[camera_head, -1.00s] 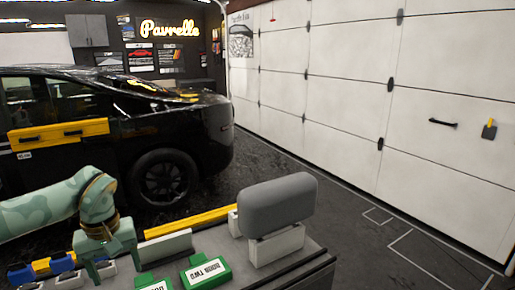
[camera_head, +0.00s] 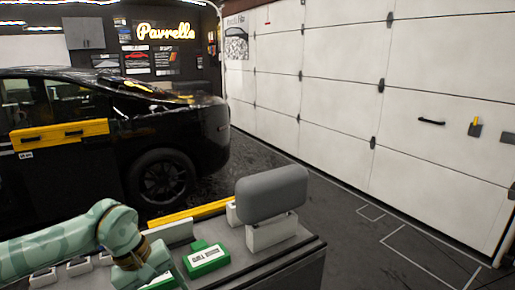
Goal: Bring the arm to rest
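My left arm, pale green with leaf shapes, comes in from the left and bends down over the workbench. My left gripper (camera_head: 155,278) is at the bottom edge of the view, over or beside a green item (camera_head: 163,284). Its fingers are hidden or cut off, so I cannot tell whether it is open or holds anything. A green case with a white label (camera_head: 206,259) lies on the bench just right of it, apart from the wrist. My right gripper is not in view.
A grey rounded block (camera_head: 272,193) on a white stand (camera_head: 271,234) is at the bench's (camera_head: 292,262) right end. White holders (camera_head: 78,266) line the left part. A black car (camera_head: 165,135) stands behind. The floor on the right is clear.

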